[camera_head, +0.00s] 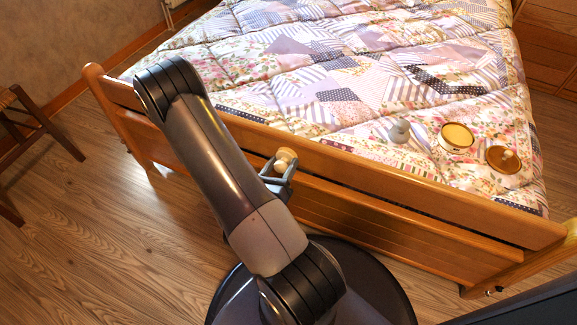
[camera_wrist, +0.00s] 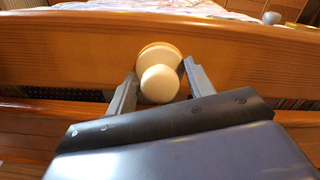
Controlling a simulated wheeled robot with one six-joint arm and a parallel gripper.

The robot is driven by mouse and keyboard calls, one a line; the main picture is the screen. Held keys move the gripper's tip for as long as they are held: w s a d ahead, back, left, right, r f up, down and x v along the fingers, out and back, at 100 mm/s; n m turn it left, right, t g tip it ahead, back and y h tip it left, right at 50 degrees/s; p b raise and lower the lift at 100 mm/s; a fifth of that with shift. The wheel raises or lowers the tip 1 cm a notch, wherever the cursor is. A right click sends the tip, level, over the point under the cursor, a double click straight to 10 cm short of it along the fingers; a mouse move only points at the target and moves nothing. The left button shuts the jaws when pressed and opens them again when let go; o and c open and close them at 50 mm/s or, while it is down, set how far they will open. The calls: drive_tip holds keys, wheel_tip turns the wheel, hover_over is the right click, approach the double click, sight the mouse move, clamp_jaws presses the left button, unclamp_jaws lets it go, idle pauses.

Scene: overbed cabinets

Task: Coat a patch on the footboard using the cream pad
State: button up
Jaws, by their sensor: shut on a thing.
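The cream pad (camera_wrist: 160,80) has a round knob and a wider disc behind it, with a tan rim. My gripper (camera_wrist: 160,68) is shut on it, one finger on each side. In the head view the pad (camera_head: 286,156) and my gripper (camera_head: 278,176) are at the near side of the wooden footboard (camera_head: 400,194), left of its middle. In the wrist view the disc lies in front of the footboard's broad upper board (camera_wrist: 60,52). I cannot tell whether it touches the wood. The pad's face is hidden, and no coated patch shows.
On the quilted bed (camera_head: 330,70) near the footboard are a grey knobbed thing (camera_head: 400,131), a round dish with a yellow inside (camera_head: 457,136) and a brown round piece (camera_head: 503,160). A chair (camera_head: 35,125) stands at far left. Wooden floor (camera_head: 120,245) is clear at left.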

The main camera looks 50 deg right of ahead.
drive_tip(key=shift+w+a+p, duration=0.3)
drive_tip(key=shift+w+a, duration=0.05)
drive_tip(key=shift+w, duration=0.8)
drive_tip(key=shift+w+a+p, duration=0.25)
drive_tip(key=shift+w+a, duration=0.15)
drive_tip(key=shift+w, duration=0.8)
drive_tip(key=shift+w+a+p, duration=0.3)
drive_tip(key=shift+w+a, duration=0.05)
drive_tip(key=shift+w, duration=0.8)
drive_tip(key=shift+w+a, duration=0.75)
drive_tip(key=shift+w, duration=1.35)
drive_tip(key=shift+w+a, duration=0.75)
drive_tip(key=shift+w, duration=1.3)
drive_tip(key=shift+w+a, duration=0.75)
drive_tip(key=shift+w, duration=1.35)
drive_tip(key=shift+v, duration=3)
drive_tip(key=v, duration=0.3)
drive_tip(key=shift+s, duration=0.1)
